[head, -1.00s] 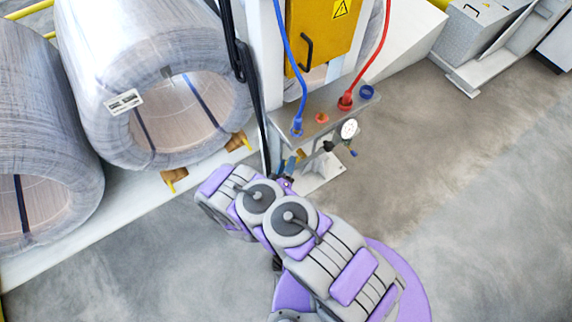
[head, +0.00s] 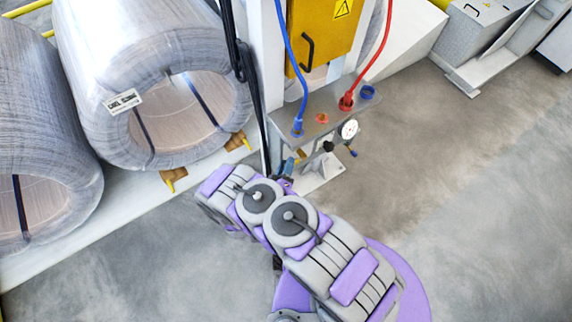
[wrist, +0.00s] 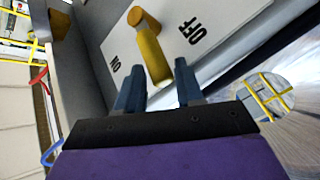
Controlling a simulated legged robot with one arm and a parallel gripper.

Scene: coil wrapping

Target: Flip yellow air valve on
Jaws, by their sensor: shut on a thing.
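The yellow air valve handle (wrist: 152,55) shows in the wrist view on a pale plate, running from its round pivot at the top down between my fingers. The ON label (wrist: 114,64) is to its left and the OFF label (wrist: 190,30) to its right; the handle lies between them. My gripper (wrist: 158,80) has its two blue fingers on either side of the handle's free end and is shut on it. In the head view my gripper (head: 288,170) is at the lower side of the grey valve panel (head: 322,103), partly hidden by my arm.
A pressure gauge (head: 349,129) sits just right of my gripper. A blue hose (head: 290,50) and a red hose (head: 381,45) plug into the panel. A yellow cabinet (head: 322,35) stands behind. Wrapped coils (head: 110,60) are at left.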

